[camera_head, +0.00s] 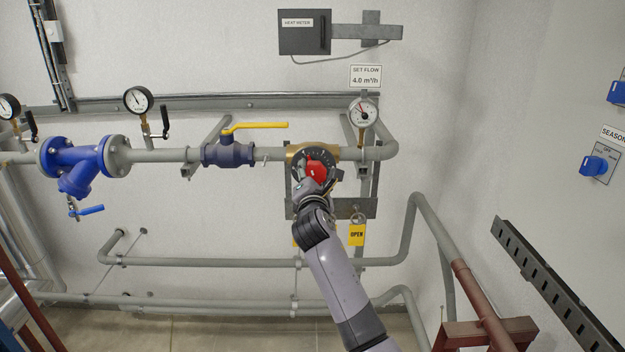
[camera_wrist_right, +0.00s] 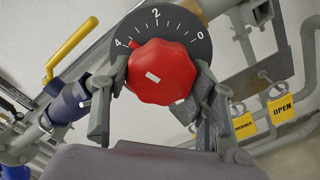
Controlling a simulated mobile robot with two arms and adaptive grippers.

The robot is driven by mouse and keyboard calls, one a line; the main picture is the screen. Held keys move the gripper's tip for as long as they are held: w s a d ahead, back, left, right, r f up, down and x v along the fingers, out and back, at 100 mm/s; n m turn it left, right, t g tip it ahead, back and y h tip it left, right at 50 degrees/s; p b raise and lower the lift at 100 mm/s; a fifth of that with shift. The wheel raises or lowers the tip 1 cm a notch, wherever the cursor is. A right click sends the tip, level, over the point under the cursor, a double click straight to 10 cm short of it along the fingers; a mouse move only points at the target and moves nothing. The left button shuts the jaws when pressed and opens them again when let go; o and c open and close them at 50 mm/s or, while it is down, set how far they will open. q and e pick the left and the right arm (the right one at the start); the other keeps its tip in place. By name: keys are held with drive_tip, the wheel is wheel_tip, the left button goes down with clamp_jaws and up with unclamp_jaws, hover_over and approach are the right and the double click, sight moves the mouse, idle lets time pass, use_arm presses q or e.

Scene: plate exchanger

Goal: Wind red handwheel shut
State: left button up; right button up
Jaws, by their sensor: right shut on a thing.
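The red handwheel (camera_head: 316,170) sits on a brass valve (camera_head: 298,150) in the pipe run, in front of a dark round dial. In the right wrist view the handwheel (camera_wrist_right: 161,73) is large, lobed, with a white mark on its face. The dial (camera_wrist_right: 190,22) behind it reads 4, 2 and 0, and a small red pointer shows near the 4. My right gripper (camera_head: 318,184) is at the handwheel; in the wrist view its two fingers (camera_wrist_right: 160,88) lie on either side of the wheel, shut on it. My left gripper is in neither view.
A flow gauge (camera_head: 362,112) stands right of the valve under a "SET FLOW 4.0 m³/h" sign (camera_head: 366,75). A yellow-handled valve (camera_head: 228,152) is to the left. A yellow "OPEN" tag (camera_head: 357,234) hangs below right. Grey pipes run along the wall below.

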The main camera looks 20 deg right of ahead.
sight(313, 163)
drive_tip(key=m+b, duration=0.2)
drive_tip(key=m, duration=0.3)
drive_tip(key=shift+m, duration=0.4)
drive_tip(key=m+b, duration=0.2)
drive_tip(key=m, duration=0.3)
drive_tip(key=shift+b, duration=0.35)
drive_tip(key=m+b, duration=0.2)
drive_tip(key=m, duration=0.4)
drive_tip(key=shift+r+m+b, duration=0.15)
drive_tip(key=shift+m+b, duration=0.15)
drive_tip(key=shift+b, duration=0.1)
drive_tip(key=m+b, duration=0.1)
drive_tip(key=m, duration=0.3)
drive_tip(key=shift+m, duration=0.4)
drive_tip(key=o, duration=1.2)
drive_tip(key=shift+d+r, duration=0.1)
drive_tip(key=shift+c, duration=0.2)
drive_tip(key=shift+r, duration=0.1)
wheel_tip(313, 163, up, 10)
drive_tip(key=shift+f, duration=0.1)
